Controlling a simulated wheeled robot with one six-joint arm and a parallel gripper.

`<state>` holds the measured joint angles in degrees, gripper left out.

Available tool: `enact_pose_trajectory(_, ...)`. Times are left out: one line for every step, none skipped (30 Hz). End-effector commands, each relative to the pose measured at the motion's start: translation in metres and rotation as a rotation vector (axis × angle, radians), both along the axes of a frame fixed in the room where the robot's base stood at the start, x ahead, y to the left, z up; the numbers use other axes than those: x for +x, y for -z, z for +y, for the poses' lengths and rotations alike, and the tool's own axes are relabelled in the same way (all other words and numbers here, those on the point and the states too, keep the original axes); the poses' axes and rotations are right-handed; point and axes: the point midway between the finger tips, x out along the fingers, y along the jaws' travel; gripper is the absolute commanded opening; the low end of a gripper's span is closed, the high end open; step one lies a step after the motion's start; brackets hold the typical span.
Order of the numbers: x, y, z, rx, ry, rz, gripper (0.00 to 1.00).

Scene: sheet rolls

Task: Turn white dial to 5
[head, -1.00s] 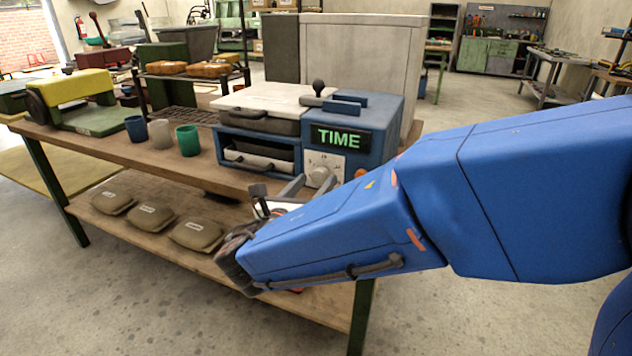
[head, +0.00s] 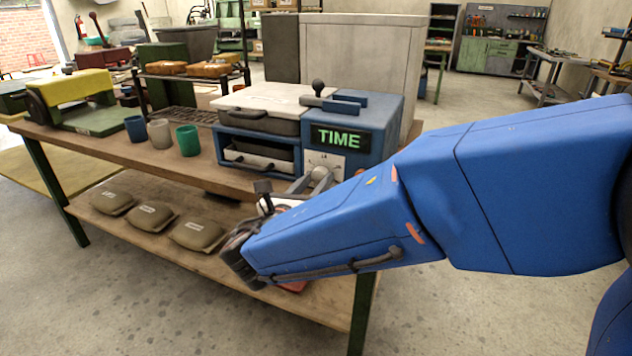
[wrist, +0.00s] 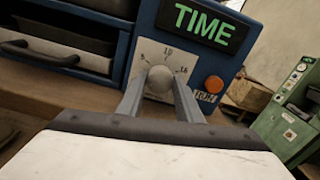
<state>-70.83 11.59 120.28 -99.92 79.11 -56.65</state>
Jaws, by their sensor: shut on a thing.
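The white dial (wrist: 159,82) sits on a pale plate on the front of a blue machine (head: 378,128), below a green TIME display (wrist: 204,24). In the wrist view the plate shows the marks 5, 10 and what looks like 15, with 5 at the upper left. My gripper (wrist: 159,88) is shut on the dial, one finger on each side of it. Which mark the dial points to cannot be made out. In the head view the dial (head: 321,174) is partly hidden by my gripper and arm.
An orange RUN button (wrist: 214,84) is just right of the dial. Blue, grey and green cups (head: 188,140) stand on the bench to the left. Several tan bags (head: 198,232) lie on the lower shelf. The floor in front is clear.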

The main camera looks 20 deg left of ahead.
Motion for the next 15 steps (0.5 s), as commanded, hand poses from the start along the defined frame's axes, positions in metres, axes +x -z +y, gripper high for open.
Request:
enact_pose_trajectory(-0.0001, 0.0, 0.0001, 0.014, 0.0, -0.001, 0.1)
enact_pose_trajectory(-0.0001, 0.0, 0.0, 0.028, 0.0, -0.002, 0.1)
enact_pose_trajectory(-0.0001, 0.0, 0.0, 0.046, 0.0, -0.004, 0.1)
enact_pose_trajectory(-0.0001, 0.0, 0.0, 0.063, 0.0, -0.005, 0.1)
enact_pose_trajectory(-0.0001, 0.0, 0.0001, 0.08, 0.0, -0.006, 0.1)
enact_pose_trajectory(-0.0001, 0.0, 0.0001, 0.107, 0.0, -0.008, 0.1)
enact_pose_trajectory(-0.0001, 0.0, 0.0001, 0.13, 0.0, -0.01, 0.1)
enact_pose_trajectory(-0.0001, 0.0, 0.0001, 0.153, 0.0, -0.012, 0.1)
enact_pose_trajectory(-0.0001, 0.0, 0.0001, 0.185, 0.0, -0.015, 0.1)
enact_pose_trajectory(-0.0001, 0.0, 0.0001, 0.21, 0.0, -0.017, 0.1)
enact_pose_trajectory(-0.0001, 0.0, 0.0001, 0.237, 0.0, -0.019, 0.1)
enact_pose_trajectory(-0.0001, 0.0, 0.0001, 0.274, 0.0, -0.022, 0.1)
enact_pose_trajectory(-0.0001, 0.0, 0.0001, 0.303, 0.0, -0.024, 0.1)
enact_pose_trajectory(-0.0001, 0.0, 0.0002, 0.331, 0.0, -0.026, 0.1)
enact_pose_trajectory(-0.0001, 0.0, 0.0002, 0.37, 0.0, -0.029, 0.1)
